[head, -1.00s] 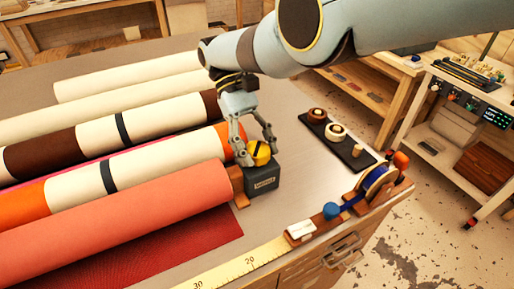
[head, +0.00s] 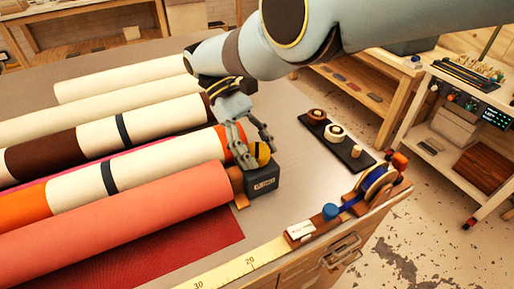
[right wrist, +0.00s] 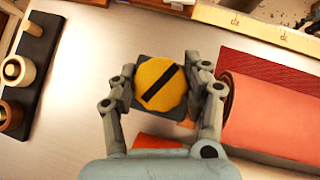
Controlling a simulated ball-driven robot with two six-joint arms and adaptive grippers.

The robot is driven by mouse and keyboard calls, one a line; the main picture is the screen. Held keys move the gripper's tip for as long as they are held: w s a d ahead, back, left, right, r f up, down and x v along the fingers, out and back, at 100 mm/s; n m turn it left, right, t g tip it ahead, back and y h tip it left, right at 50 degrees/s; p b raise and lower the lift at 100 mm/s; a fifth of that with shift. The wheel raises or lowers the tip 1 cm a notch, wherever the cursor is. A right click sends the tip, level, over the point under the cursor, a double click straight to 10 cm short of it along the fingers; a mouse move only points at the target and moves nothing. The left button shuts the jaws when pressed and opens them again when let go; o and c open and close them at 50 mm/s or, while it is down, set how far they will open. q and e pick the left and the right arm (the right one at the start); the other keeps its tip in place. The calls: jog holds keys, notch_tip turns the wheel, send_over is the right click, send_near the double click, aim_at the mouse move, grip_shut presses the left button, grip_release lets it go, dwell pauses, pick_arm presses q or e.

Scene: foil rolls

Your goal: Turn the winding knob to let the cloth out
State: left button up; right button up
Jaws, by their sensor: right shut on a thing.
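The winding knob (head: 260,153) is yellow with a black bar across its top; it also shows in the right wrist view (right wrist: 160,84), with the bar slanted. It sits on a dark box (head: 262,182) at the end of the coral cloth roll (head: 120,215). My right gripper (head: 253,156) is shut on the knob from above, one finger on each side. A length of red cloth (head: 190,245) lies flat on the table in front of the coral roll. My left gripper is out of view.
Several other rolls, cream, brown and orange, lie behind the coral roll. A black tray (head: 337,141) with small spools stands right of the box. A yellow ruler (head: 230,269) and a blue tape reel (head: 375,184) line the table's front edge.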

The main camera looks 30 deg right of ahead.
jog(key=shift+n+t+h+p, duration=0.5)
jog(key=shift+n+h+p, duration=0.25)
jog(key=shift+n+h, duration=0.55)
jog(key=shift+n+t+h+p, duration=0.5)
jog(key=shift+n+p, duration=0.2)
jog(key=shift+n, duration=0.6)
jog(key=shift+f+n, duration=0.1)
jog(key=shift+n, duration=0.2)
jog(key=o, duration=1.2)
jog(key=shift+c, duration=0.2)
